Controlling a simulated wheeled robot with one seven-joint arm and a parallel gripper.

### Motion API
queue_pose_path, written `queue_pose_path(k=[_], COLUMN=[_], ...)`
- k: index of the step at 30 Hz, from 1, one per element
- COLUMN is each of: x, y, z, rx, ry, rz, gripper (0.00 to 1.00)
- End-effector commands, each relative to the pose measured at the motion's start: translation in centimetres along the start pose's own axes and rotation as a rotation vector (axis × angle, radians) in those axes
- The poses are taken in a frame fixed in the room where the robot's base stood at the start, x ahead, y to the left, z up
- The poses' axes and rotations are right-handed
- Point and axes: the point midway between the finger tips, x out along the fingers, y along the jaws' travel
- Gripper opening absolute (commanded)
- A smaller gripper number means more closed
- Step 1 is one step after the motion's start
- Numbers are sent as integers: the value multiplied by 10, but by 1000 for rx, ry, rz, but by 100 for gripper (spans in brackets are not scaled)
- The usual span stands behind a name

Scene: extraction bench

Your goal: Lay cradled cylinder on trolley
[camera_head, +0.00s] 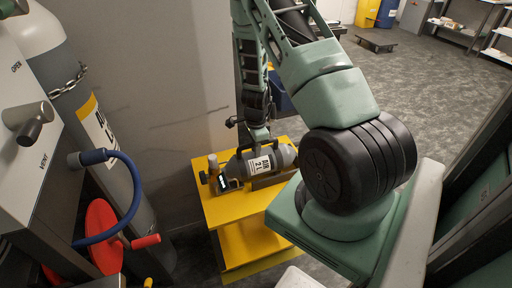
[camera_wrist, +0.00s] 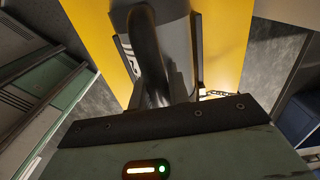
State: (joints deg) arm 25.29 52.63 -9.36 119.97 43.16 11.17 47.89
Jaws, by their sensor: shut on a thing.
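A grey cylinder (camera_head: 242,169) with a white label lies on its side at the top of the yellow trolley (camera_head: 232,207). My gripper (camera_head: 257,138) is above it, shut on the dark curved handle (camera_wrist: 146,45) over the cylinder. The wrist view shows the grey cylinder body (camera_wrist: 176,40) behind the handle, with dark strips along both sides and the yellow top beneath. I cannot tell whether the cylinder's full weight rests on the trolley. My arm hides part of the trolley's right side.
A small pale-topped item (camera_head: 213,162) stands at the trolley's left back corner. A tall grey gas cylinder (camera_head: 75,95), a blue hose (camera_head: 135,190) and a red wheel (camera_head: 102,235) are at left. The wall is close behind the trolley. Open floor (camera_head: 420,80) lies at the upper right.

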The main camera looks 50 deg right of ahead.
Motion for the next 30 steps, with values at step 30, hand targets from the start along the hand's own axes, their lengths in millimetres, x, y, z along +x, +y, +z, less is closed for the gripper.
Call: queue_pose_path(k=[30], x=[6], y=[-2], z=[0], rx=[1], ry=[0], rz=[-4], gripper=[0])
